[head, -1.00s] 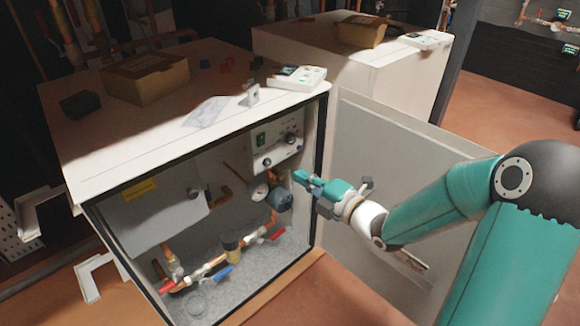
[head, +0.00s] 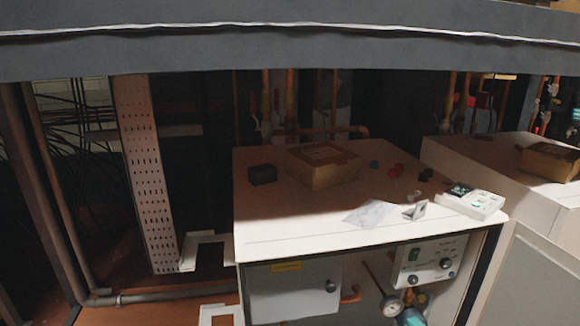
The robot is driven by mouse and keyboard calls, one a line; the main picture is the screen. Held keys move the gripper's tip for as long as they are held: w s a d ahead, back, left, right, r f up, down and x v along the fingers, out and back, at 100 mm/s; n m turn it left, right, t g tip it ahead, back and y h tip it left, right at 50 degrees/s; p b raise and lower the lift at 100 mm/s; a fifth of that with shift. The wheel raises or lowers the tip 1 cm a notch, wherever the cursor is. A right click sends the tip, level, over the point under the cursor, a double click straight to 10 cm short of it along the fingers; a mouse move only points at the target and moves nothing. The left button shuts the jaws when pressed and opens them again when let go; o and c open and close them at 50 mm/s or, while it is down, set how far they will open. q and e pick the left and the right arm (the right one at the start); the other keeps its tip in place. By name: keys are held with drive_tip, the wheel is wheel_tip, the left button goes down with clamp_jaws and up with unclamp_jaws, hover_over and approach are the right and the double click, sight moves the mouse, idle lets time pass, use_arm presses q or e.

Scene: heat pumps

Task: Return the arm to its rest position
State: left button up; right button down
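Neither of my grippers and neither of my arms shows in the head view now, so I cannot see where they are or whether they are open or shut. The open heat pump cabinet (head: 300,232) stands at lower centre right. Its control panel (head: 427,259) shows inside the front, with a pressure gauge (head: 392,307) below it. A blue-green rounded part (head: 412,316) beside the gauge is cut off by the bottom edge.
On the cabinet top are a cardboard box (head: 322,166), a black block (head: 262,174), a paper sheet (head: 370,214) and a white meter (head: 471,201). A second cabinet (head: 470,160) stands right. A grey beam (head: 290,40) crosses the top. A perforated tray (head: 148,180) stands left.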

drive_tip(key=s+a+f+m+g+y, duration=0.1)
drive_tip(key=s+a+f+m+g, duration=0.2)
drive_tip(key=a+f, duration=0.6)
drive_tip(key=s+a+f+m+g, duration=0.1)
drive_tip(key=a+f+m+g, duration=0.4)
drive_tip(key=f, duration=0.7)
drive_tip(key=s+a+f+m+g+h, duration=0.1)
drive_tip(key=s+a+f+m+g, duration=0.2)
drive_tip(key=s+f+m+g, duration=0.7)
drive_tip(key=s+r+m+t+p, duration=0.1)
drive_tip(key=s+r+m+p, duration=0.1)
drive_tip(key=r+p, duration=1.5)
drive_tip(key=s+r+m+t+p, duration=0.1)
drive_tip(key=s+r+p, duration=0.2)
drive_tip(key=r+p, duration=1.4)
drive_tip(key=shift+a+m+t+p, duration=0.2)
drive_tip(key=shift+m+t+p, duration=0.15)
drive_tip(key=shift+p, duration=0.25)
